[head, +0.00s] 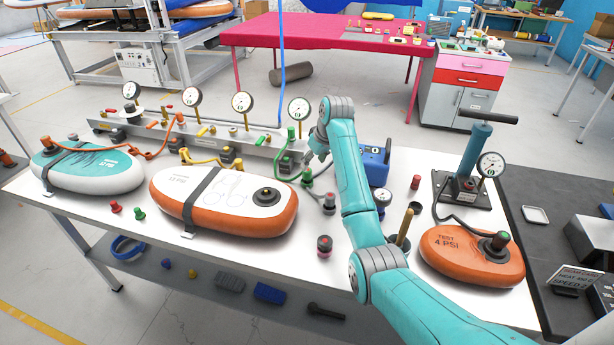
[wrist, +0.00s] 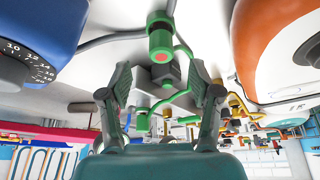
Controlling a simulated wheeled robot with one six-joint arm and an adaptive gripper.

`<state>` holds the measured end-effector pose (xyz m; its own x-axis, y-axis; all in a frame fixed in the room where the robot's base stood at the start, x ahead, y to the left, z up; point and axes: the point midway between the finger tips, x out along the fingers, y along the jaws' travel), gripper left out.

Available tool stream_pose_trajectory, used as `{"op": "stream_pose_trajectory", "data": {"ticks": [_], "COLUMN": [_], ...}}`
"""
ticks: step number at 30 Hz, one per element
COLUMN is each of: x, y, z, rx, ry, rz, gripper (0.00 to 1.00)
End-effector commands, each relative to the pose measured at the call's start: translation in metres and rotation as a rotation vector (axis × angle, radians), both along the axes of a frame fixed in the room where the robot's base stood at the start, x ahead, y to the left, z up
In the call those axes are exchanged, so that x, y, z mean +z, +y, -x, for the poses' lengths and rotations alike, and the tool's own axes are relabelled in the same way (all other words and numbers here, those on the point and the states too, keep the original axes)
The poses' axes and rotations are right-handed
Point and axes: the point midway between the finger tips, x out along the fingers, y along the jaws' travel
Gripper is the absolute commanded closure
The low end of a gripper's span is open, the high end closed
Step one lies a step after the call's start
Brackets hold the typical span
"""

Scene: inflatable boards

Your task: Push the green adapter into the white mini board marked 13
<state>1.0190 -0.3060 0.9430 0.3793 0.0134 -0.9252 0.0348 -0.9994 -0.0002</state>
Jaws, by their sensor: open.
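The green adapter (head: 307,177) stands on the white table near the gauge rail; the wrist view shows it as a green cylinder (wrist: 160,42) with a grey hose. My gripper (head: 311,156) is just above and beside it. In the wrist view my gripper (wrist: 160,72) is open and empty, with the adapter beyond the fingertips and not touched. A white-topped board with orange sides (head: 175,188) lies left of the adapter, with a black valve (head: 266,196) at its right end and a dark strap across it. I cannot read a 13 on it.
A teal and white board (head: 110,178) lies at the far left. A blue box with a dial (head: 374,160) stands right of my gripper. A dark cylinder (head: 324,246) stands near the front edge. An orange board (head: 455,265) and a pump (head: 476,150) are at right.

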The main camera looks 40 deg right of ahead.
Motion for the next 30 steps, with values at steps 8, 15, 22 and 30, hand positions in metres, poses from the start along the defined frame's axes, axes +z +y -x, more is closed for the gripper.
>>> {"op": "stream_pose_trajectory", "data": {"ticks": [8,15,22,30], "x": [-0.022,-0.049,-0.068,-0.068], "y": [0.001,0.003,0.003,0.003], "z": [-0.01,-0.022,-0.031,-0.031], "rx": [-0.001,-0.001,-0.001,-0.001], "ry": [-0.001,0.0,-0.002,-0.003], "rz": [0.0,-0.001,0.0,0.0], "gripper": [0.37,0.37,0.37,0.45]}}
